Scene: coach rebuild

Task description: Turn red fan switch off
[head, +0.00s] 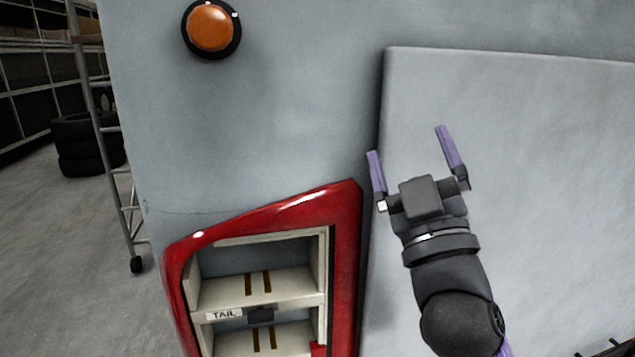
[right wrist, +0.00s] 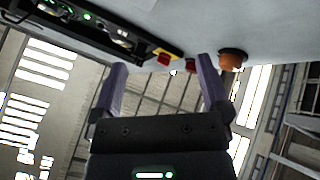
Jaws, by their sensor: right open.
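My right gripper (head: 406,140) is open and empty in the head view, in front of the pale wall panel (head: 540,140). Its two purple fingers also show in the right wrist view (right wrist: 161,64), spread apart. A dark panel (right wrist: 85,28) with green lights runs along the upper left of the right wrist view, with a small red part (right wrist: 163,58) on yellow at its right end. I cannot tell whether the red fan switch is among its parts. No fan switch is clear in the head view. My left gripper is not in view.
An orange round lamp (head: 210,27) sits on the grey wall; it also shows in the right wrist view (right wrist: 232,59). A red-framed housing (head: 345,235) with a TAIL label stands below. A ladder (head: 107,130) and tyres (head: 82,143) are at the left.

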